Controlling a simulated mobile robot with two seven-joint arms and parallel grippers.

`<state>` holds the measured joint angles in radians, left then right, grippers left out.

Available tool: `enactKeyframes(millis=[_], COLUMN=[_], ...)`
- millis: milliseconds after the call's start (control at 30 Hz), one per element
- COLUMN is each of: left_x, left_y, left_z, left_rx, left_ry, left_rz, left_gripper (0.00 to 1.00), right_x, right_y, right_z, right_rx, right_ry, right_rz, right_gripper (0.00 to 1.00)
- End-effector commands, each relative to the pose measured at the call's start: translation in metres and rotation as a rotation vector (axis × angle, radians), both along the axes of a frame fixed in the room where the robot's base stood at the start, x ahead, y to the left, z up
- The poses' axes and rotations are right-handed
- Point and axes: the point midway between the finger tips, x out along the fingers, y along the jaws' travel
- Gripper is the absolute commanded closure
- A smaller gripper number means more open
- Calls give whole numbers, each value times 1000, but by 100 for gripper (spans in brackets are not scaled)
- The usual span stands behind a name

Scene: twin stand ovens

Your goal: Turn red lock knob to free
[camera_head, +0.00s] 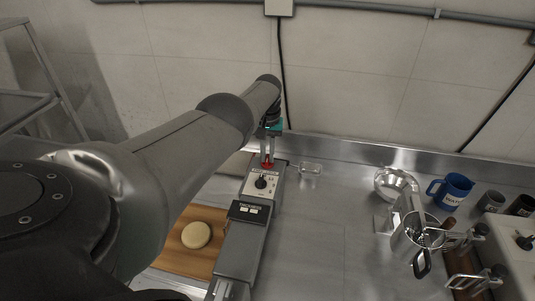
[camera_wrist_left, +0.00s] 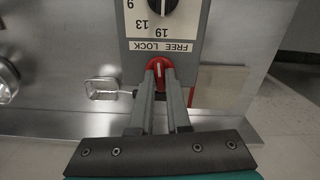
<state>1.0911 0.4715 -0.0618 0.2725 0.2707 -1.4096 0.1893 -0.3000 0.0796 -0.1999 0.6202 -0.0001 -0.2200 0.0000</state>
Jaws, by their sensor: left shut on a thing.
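The red lock knob (camera_wrist_left: 159,66) sits on the end of a grey control panel (camera_wrist_left: 187,42), beside the printed words FREE and LOCK. Its white pointer line looks roughly in line with the panel's length. My left gripper (camera_wrist_left: 161,78) is shut on the knob, with one finger on each side of it. In the head view the knob (camera_head: 268,164) shows small and red between the fingertips of my left gripper (camera_head: 267,157) at the far end of the panel. My right gripper is in neither view.
A black dial (camera_head: 261,183) is on the same panel. A wooden board (camera_head: 173,259) with a round dough piece (camera_head: 196,235) lies left. A metal bowl (camera_head: 393,182), a pot (camera_head: 415,243) and a blue mug (camera_head: 453,191) stand right. The steel counter between is mostly clear.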

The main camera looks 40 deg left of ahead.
Motion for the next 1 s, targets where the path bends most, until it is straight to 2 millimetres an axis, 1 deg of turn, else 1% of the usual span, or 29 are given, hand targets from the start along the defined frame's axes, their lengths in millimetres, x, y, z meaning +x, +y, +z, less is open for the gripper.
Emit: enactKeyframes(millis=[1000], left_x=[1], left_y=[0], left_z=[2], left_rx=[1], left_ry=[-3], left_rz=[965], left_gripper=[100], right_x=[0], right_y=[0], right_z=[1], right_rx=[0], right_ry=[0], right_rz=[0], right_gripper=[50])
